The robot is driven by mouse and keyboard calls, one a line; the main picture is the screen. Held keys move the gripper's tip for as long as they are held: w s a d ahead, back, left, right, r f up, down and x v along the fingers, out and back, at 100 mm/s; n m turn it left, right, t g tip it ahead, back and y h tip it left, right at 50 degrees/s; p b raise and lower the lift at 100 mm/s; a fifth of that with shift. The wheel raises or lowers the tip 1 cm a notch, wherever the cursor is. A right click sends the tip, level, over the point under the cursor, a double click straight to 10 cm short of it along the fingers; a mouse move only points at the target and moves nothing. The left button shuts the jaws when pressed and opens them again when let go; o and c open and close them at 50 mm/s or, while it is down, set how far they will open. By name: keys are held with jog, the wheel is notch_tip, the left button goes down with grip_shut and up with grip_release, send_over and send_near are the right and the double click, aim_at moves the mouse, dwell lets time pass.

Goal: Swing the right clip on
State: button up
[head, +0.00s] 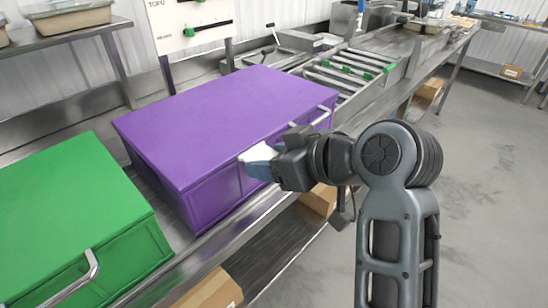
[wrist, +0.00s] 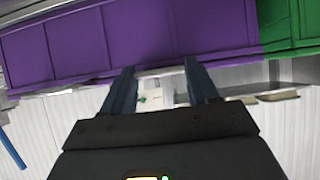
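My gripper (head: 258,160) is in front of the purple box's long side, near its upper edge. In the wrist view its two dark fingers (wrist: 160,85) stand apart with nothing held between them. The purple box (head: 215,115) has a closed lid and a paneled front, which also spans the top of the wrist view (wrist: 205,28). A bent metal bar (head: 322,115) sits at its right end; I cannot tell whether it is a clip. Another metal bar (head: 85,282) is on the green box (head: 70,205). No part is clearly a right clip; my gripper hides some of the purple front.
Both boxes stand on a steel bench (head: 255,212). Behind are a white board (head: 190,18) with green knobs and a roller conveyor (head: 345,75) with green pieces. Cardboard boxes (head: 210,290) sit below the bench. The floor (head: 480,190) at right is clear.

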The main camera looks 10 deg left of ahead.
jog(key=shift+c, duration=0.4)
jog(key=shift+f, duration=0.1)
jog(key=x, duration=0.4)
jog(key=shift+f+b, duration=0.35)
jog(key=shift+f, duration=0.05)
dwell(0.5)
jog(key=shift+a, duration=0.1)
